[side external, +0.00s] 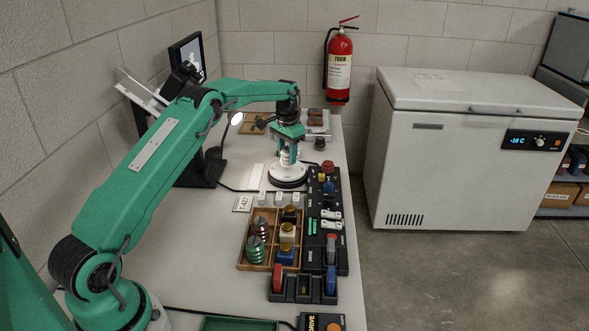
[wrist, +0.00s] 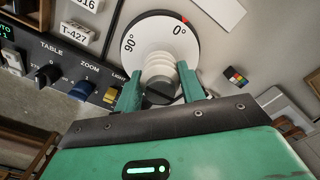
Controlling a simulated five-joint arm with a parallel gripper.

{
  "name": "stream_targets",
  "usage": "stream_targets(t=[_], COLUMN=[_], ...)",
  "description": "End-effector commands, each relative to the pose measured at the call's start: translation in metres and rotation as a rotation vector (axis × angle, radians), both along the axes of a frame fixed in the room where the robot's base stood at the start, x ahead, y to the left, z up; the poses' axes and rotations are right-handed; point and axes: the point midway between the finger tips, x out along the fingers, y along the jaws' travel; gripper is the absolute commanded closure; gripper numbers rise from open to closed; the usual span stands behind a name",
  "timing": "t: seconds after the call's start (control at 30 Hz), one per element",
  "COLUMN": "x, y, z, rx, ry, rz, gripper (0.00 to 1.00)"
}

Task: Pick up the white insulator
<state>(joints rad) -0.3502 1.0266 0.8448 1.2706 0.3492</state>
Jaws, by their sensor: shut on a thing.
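The white insulator (side external: 287,157) is a ribbed, stacked-disc piece. It is upright over the round white turntable (side external: 288,172) with a black base. My gripper (side external: 287,146) comes down from above and is shut on the insulator. In the wrist view the green fingers of my gripper (wrist: 162,90) are on both sides of the insulator (wrist: 165,68). The turntable (wrist: 133,28) shows behind it, marked 0° and 90° with a red mark. I cannot tell whether the insulator's foot touches the turntable; its lower end is partly hidden.
A wooden tray (side external: 241,264) with several insulators and blocks stands nearer the front. A black control panel (side external: 342,255) with knobs and switches runs along the bench's right edge. A lamp (side external: 237,118) stands left of the turntable. Small white labelled blocks (side external: 262,199) lie between turntable and tray.

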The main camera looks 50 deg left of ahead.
Motion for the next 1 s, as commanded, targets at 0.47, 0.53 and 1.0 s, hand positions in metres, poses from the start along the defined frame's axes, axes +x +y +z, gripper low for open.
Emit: stream_targets(t=[0.47,0.53,1.0], x=[-0.004,-0.006,-0.02], y=[-0.026,-0.038,-0.105], z=[0.041,0.049,0.089], rx=[0.001,0.001,0.001], ry=[-0.002,-0.002,-0.002], rz=[-0.003,-0.003,-0.002], gripper=[0.9,0.9,0.9])
